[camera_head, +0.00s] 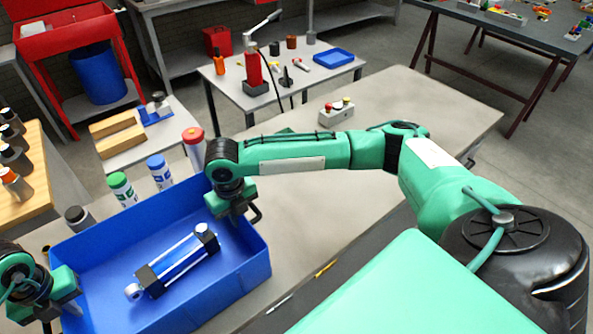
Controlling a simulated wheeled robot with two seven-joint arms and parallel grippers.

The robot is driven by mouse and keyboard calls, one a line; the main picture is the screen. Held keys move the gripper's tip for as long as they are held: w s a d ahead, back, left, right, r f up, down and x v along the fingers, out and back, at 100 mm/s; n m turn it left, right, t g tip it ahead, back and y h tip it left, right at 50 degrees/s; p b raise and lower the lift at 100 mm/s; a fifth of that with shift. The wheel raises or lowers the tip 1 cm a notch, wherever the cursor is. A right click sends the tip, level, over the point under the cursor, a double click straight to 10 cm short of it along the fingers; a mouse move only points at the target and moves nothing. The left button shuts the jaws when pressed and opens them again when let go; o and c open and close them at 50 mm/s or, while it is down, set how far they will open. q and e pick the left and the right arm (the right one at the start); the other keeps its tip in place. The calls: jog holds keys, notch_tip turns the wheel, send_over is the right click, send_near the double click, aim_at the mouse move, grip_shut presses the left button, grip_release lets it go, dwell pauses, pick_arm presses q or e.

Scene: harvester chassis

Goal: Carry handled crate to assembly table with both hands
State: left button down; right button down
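The blue crate (222,290) is at the lower left, open at the top. A blue and silver cylinder with black end blocks (178,262) lies inside it. My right gripper (240,208) points down at the crate's right wall, near its far corner. A small dark bar, perhaps a handle, shows beside its fingers. My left gripper (68,300) is at the crate's left wall, close to the picture's edge. The fingertips of both are partly hidden, and I cannot tell whether they close on anything. The crate is over the grey table (330,200); contact beneath it is hidden.
Several bottles with coloured caps (122,188) stand behind the crate. A small button box (336,112) is at the table's far edge. A grey side table with tools (300,88) is behind. A dark-topped table (500,30) stands far right, with open floor before it.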

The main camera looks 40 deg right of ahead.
pick_arm(q)
jog(key=shift+a+f, duration=0.1)
jog(key=shift+f, duration=0.1)
pick_arm(e)
jog(key=shift+f, duration=0.15)
pick_arm(q)
jog(key=c, duration=1.9)
grip_release()
jog(key=shift+c, duration=0.2)
pick_arm(e)
jog(key=c, duration=1.9)
grip_release()
jog(key=shift+d, duration=0.1)
jog(key=shift+c, duration=0.2)
pick_arm(q)
jog(key=o, duration=0.3)
jog(key=shift+s, duration=0.1)
pick_arm(e)
jog(key=o, duration=0.3)
jog(key=shift+s, duration=0.1)
pick_arm(q)
notch_tip(320, 180, up, 11)
jog(key=shift+f, duration=0.1)
jog(key=shift+r, duration=0.6)
pick_arm(e)
notch_tip(320, 180, up, 12)
jog(key=shift+f, duration=0.1)
